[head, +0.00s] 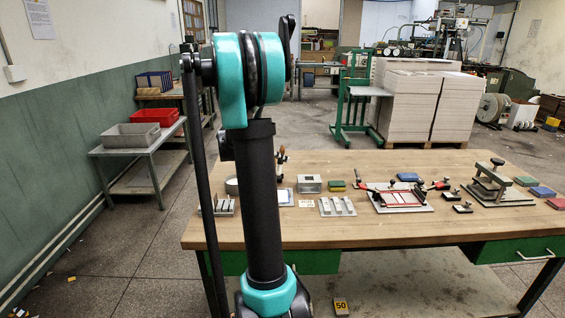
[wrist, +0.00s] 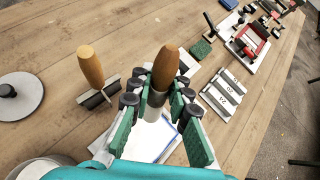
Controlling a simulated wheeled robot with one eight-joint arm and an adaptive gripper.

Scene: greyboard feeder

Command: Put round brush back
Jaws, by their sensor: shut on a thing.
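The round brush (wrist: 165,68) shows in the wrist view as a brown wooden handle with a pale metal collar. My gripper (wrist: 158,98) is shut around it at the collar, with its green and black fingers on both sides. The brush's lower end is hidden by the fingers. Below it lies a white sheet or pad with a blue edge (wrist: 150,140); I cannot tell whether the brush touches it. In the head view my gripper is mostly hidden behind my arm. A grey slotted block (wrist: 222,95) lies right of the gripper, and in the head view it (head: 337,207) sits near the front edge.
A wooden-handled tool (wrist: 91,68) stands left of the gripper, beside a round grey disc with a black knob (wrist: 18,97). A metal box (head: 310,184), a green and yellow block (head: 336,186) and a red-edged frame (head: 400,198) are on the table. The front strip (head: 400,232) is bare.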

